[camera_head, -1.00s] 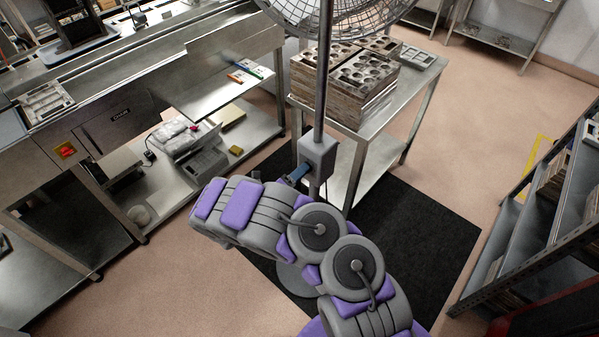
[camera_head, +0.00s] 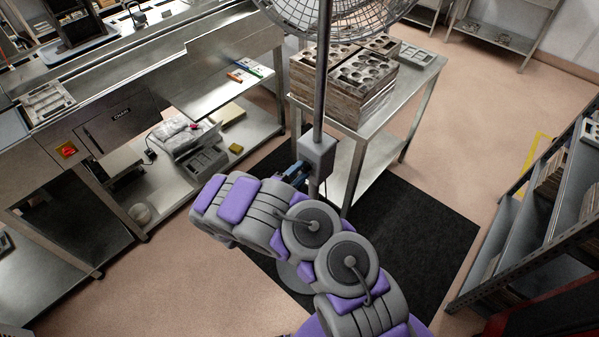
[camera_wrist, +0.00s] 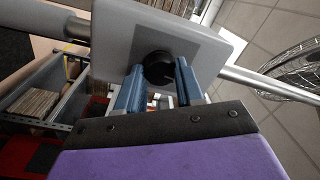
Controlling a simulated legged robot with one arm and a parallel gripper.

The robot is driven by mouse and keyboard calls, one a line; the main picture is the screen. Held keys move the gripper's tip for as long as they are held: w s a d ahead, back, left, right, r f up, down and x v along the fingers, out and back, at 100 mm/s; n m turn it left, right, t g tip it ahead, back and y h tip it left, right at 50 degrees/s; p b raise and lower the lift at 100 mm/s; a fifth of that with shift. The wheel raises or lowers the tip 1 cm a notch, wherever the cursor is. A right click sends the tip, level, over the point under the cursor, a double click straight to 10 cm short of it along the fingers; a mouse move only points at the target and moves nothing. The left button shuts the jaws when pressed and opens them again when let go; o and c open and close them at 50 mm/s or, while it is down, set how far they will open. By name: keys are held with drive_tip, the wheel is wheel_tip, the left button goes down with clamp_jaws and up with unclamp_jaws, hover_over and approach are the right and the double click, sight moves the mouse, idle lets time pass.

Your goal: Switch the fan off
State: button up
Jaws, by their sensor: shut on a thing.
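The fan has a wire cage (camera_head: 340,12) at the top of the head view, on a grey pole (camera_head: 321,85). A grey switch box (camera_head: 318,155) sits on the pole, and it also shows in the wrist view (camera_wrist: 205,50). A round black knob (camera_wrist: 159,69) is on the box's face. My gripper (camera_wrist: 160,80) has its two blue fingers on either side of the knob, shut on it. In the head view my gripper (camera_head: 296,172) reaches the box's left side, and the knob is hidden there.
A metal table (camera_head: 412,85) with stacked mould trays (camera_head: 345,95) stands behind the pole. A steel counter (camera_head: 215,100) is at the left and a shelf rack (camera_head: 535,215) at the right. A black mat (camera_head: 425,235) lies on the floor.

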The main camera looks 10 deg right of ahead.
drive_tip(key=shift+a+f+n, duration=0.1)
drive_tip(key=shift+f+n, duration=0.05)
drive_tip(key=shift+n, duration=0.55)
drive_tip(key=o, duration=0.7)
drive_tip(key=shift+w, duration=0.1)
drive_tip(key=shift+c, duration=0.2)
drive_tip(key=shift+o, duration=0.7)
drive_tip(key=shift+w+f, duration=0.1)
drive_tip(key=shift+o, duration=1.2)
drive_tip(key=shift+a, duration=0.15)
drive_tip(key=p+v, duration=0.1)
drive_tip(key=v, duration=1.6)
drive_tip(key=shift+a+p, duration=0.2)
drive_tip(key=shift+p, duration=0.15)
